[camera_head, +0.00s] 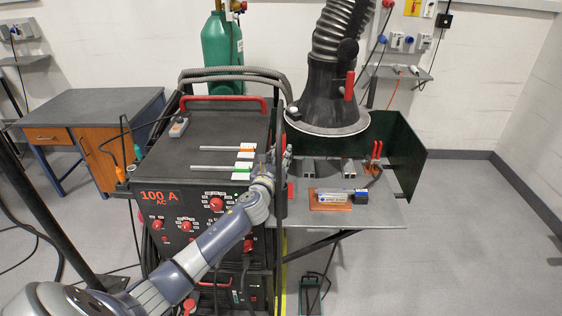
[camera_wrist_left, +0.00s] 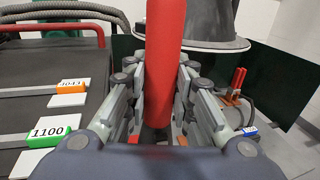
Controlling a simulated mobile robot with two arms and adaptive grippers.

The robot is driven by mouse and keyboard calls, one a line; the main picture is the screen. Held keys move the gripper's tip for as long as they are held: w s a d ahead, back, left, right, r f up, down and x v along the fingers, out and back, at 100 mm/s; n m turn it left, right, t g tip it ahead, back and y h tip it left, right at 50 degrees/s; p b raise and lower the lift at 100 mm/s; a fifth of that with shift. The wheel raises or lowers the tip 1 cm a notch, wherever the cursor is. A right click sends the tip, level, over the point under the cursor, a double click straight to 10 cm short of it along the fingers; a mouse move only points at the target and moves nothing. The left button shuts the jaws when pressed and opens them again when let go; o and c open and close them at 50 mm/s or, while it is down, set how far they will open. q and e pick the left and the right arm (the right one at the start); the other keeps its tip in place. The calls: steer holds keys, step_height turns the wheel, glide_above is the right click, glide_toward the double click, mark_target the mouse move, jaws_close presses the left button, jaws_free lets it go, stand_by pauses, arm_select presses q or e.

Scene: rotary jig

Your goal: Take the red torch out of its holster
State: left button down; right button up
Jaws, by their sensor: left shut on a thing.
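The red torch (camera_wrist_left: 166,60) stands as a long red cylinder between the fingers of my left gripper in the left wrist view. My left gripper (camera_head: 284,160) is shut on it, at the right edge of the welding machine in the head view. There the torch is mostly hidden by my gripper and a dark upright part (camera_head: 279,190). I cannot make out the holster, nor tell whether the torch's lower end is in it. My right gripper is not in view.
The welding machine (camera_head: 215,125) has electrode rods on top with an orange tag (camera_head: 246,155) and a green tag (camera_head: 243,167). A metal table (camera_head: 385,213) on the right holds several blocks, a red-handled tool (camera_head: 376,150) and a dark green screen (camera_head: 410,155). An extraction hood (camera_head: 328,95) hangs above.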

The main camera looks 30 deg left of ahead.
arm_select(q)
step_height(320, 180, up, 15)
steer(key=shift+f, duration=0.1)
stand_by(0.4)
